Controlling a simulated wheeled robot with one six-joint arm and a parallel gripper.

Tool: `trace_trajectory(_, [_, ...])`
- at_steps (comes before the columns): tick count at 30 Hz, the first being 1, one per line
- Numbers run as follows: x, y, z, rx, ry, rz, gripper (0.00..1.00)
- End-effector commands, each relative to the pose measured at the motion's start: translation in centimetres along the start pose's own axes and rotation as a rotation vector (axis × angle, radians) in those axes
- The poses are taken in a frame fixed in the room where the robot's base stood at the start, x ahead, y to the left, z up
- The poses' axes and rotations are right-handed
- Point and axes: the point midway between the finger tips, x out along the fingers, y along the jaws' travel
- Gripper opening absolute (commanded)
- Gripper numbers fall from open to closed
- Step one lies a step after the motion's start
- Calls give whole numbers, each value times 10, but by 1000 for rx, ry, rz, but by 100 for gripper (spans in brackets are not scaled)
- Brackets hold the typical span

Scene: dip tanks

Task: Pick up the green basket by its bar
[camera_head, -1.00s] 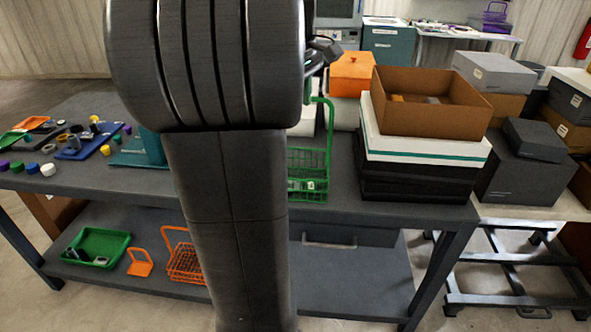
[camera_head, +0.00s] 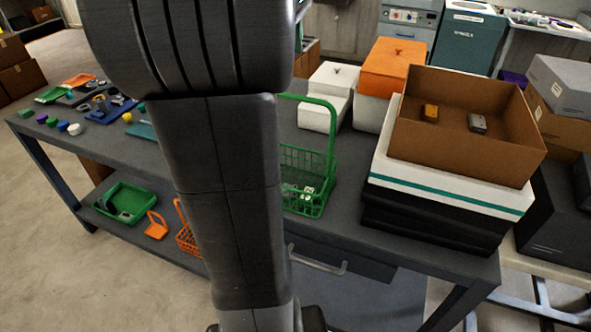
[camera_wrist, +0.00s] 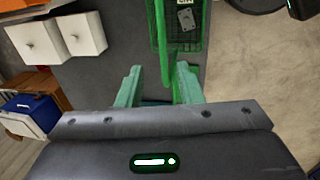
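The green basket (camera_head: 303,196) stands upright on the grey table, right of my arm in the head view. Its tall bar (camera_head: 332,135) arches above it, and small light pieces show inside. My arm hides its left part. In the wrist view the basket (camera_wrist: 200,35) is at the top, and its bar (camera_wrist: 161,40) runs down toward my gripper (camera_wrist: 160,72). The two pale green fingers are apart, with the bar between or just beyond their tips; contact cannot be told. My gripper is hidden in the head view.
White lidded boxes (camera_head: 324,105) and an orange box (camera_head: 395,62) stand behind the basket. A cardboard box (camera_head: 475,147) sits on stacked cases to its right. Small coloured parts lie at the table's left. The lower shelf holds a green tray (camera_head: 138,197) and orange baskets.

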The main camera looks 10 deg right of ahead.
Motion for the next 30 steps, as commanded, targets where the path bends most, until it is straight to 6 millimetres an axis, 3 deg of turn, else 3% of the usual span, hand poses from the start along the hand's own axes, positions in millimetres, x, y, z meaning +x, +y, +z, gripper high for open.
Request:
trace_trajectory(9, [62,0,0,2,-2,-4,33])
trace_trajectory(17, [82,0,0,1,0,-1,33])
trace_trajectory(25, [120,-2,-2,2,-2,-3,33])
trace_trajectory(30, [130,-2,-2,1,0,-1,33])
